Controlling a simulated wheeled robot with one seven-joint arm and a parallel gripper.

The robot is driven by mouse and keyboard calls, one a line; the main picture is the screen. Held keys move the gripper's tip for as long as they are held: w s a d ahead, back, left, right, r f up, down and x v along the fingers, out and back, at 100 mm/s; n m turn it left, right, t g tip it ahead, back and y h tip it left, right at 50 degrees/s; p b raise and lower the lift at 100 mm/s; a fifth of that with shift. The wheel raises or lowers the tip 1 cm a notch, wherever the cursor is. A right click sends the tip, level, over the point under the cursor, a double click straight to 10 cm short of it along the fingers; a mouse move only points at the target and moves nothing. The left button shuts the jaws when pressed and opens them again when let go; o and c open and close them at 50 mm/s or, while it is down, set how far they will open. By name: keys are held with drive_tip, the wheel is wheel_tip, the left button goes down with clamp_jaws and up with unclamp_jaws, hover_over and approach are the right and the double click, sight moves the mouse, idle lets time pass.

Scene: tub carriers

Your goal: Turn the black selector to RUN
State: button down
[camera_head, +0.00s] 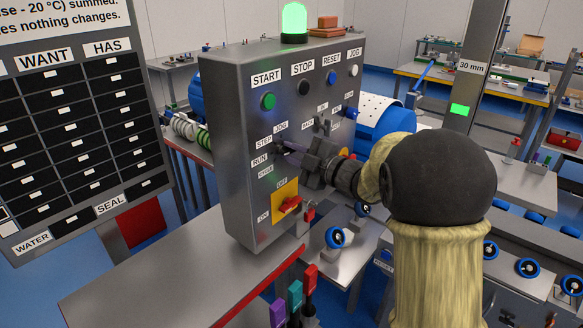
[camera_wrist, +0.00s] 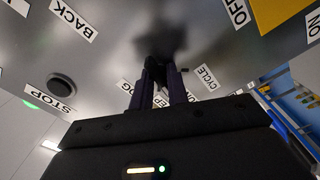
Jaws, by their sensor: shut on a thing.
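The black selector (camera_head: 278,148) is on the front of the grey control box (camera_head: 235,160). The labels JOG, STEP, RUN (camera_head: 260,161) and CYCLE stand around its left side. My gripper (camera_head: 284,149) reaches it from the right and is shut on it. In the wrist view, the two dark fingers of my gripper (camera_wrist: 161,72) close on the selector (camera_wrist: 160,42), which is a dark, blurred shape against the panel. The CYCLE label (camera_wrist: 207,77) is right of the fingers. The fingers hide much of the knob, and I cannot tell which label it points to.
A yellow plate with a red switch (camera_head: 289,205) sits just below my gripper. START (camera_head: 268,101), STOP, RESET and JOG buttons line the panel's top. A green lamp (camera_head: 294,20) glows above. Coloured handles (camera_head: 295,294) stand up in front of the box.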

drive_tip(key=shift+f+n+b, duration=0.2)
drive_tip(key=shift+n+b, duration=0.4)
drive_tip(key=shift+b, duration=0.05)
drive_tip(key=c, duration=1.4)
unclamp_jaws()
drive_tip(key=shift+r, duration=0.15)
drive_tip(key=shift+o, duration=0.2)
drive_tip(key=b+v, duration=0.3)
drive_tip(key=v, duration=1.4)
drive_tip(key=shift+d, duration=0.2)
drive_tip(key=shift+s, duration=0.1)
